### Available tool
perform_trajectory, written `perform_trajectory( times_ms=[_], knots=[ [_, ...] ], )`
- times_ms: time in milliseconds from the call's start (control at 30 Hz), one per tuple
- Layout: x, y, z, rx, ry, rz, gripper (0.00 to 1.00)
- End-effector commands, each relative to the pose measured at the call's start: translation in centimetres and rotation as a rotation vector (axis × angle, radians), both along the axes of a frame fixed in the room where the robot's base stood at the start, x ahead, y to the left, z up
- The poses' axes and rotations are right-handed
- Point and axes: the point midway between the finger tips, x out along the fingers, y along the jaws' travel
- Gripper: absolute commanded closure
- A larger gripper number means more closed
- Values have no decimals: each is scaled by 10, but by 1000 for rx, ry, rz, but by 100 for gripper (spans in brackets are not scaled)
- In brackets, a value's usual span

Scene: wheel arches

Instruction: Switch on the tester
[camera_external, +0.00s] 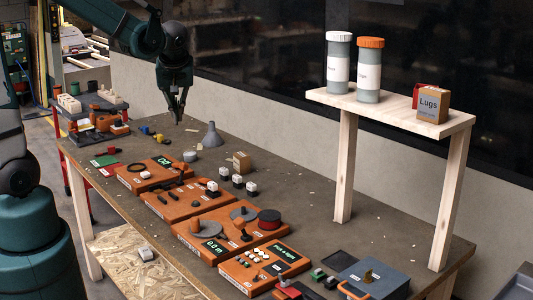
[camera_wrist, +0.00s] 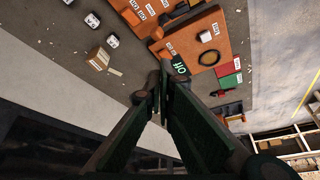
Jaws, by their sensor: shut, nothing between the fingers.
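The tester appears to be the orange panel (camera_external: 132,181) at the left end of the row on the workbench. Its dark display (camera_external: 164,161) reads "Off" in green. Which part is the switch I cannot tell. My gripper (camera_external: 178,119) is shut and empty, pointing down above the bench, behind the panel in the external view. In the wrist view its fingertips (camera_wrist: 162,84) overlap the area beside the display.
More orange panels (camera_external: 184,202) continue rightward along the bench (camera_external: 310,205). A grey funnel (camera_external: 211,137), cardboard box (camera_external: 241,162) and white-topped blocks (camera_external: 238,180) stand behind them. A wooden shelf (camera_external: 393,107) with two canisters and a "Lugs" box (camera_external: 432,103) rises at right.

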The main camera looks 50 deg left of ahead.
Motion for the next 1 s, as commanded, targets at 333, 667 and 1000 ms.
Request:
perform_trajectory(
  times_ms=[333, 667, 1000],
  knots=[
    [25, 26, -20, 28, -4, 181, 100],
    [45, 50, -41, 64, -20, 352, 100],
    [61, 72, -63, 105, -42, 507, 100]
  ],
)
